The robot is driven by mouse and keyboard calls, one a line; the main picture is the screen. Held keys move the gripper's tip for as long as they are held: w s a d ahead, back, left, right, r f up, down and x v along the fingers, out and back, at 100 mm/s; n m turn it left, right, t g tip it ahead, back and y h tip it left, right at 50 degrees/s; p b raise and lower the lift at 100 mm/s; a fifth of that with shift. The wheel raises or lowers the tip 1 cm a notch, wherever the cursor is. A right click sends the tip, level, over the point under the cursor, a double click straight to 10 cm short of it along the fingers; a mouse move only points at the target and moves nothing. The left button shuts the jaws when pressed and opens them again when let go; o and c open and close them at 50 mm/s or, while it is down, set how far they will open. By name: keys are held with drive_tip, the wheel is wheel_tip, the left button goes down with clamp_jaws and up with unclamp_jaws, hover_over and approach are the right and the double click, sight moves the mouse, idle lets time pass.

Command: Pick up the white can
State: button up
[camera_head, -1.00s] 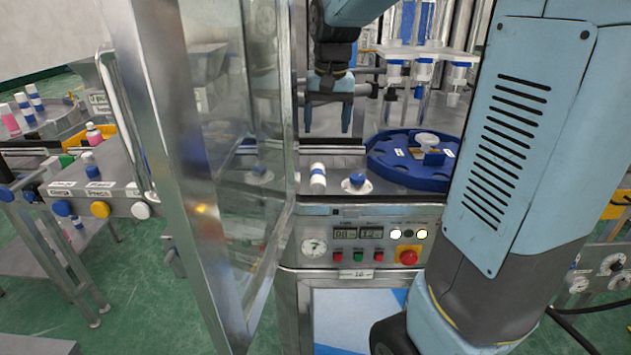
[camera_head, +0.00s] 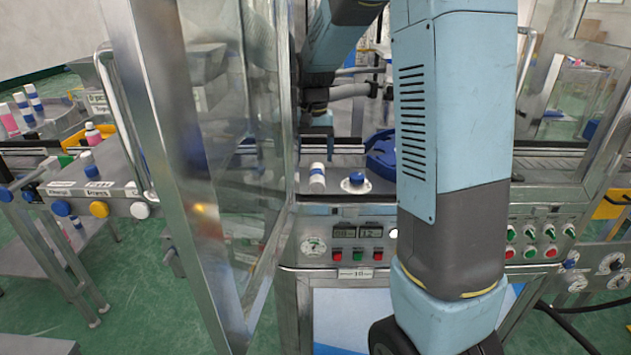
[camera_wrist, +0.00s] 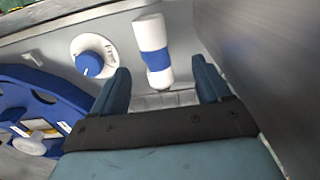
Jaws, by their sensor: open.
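The white can (camera_head: 317,177) with a blue band stands on the machine's metal top in the head view, left of a blue knob. In the wrist view the white can (camera_wrist: 153,42) appears with its blue band toward my gripper. My gripper (camera_wrist: 161,82) is open there, and the blue-banded end of the can lies in line with the gap between its two blue fingers. Nothing is held. In the head view my gripper (camera_head: 318,130) is behind the can, and its fingers are mostly hidden.
A blue knob on a white dial (camera_head: 356,182) sits beside the can; it also shows in the wrist view (camera_wrist: 91,62). A blue rotary fixture (camera_wrist: 45,105) lies left of my gripper. A framed glass door (camera_head: 235,120) stands open at left. A control panel (camera_head: 345,240) is below.

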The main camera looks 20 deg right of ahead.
sight(317, 173)
drive_tip(key=shift+s+d+f, duration=0.1)
drive_tip(key=shift+d+f, duration=0.1)
drive_tip(key=shift+f, duration=1.55)
drive_tip(key=shift+s+d+f, duration=0.1)
drive_tip(key=shift+d+f, duration=0.05)
drive_tip(key=shift+f, duration=1.55)
drive_tip(key=shift+c, duration=0.2)
drive_tip(key=c, duration=1.1)
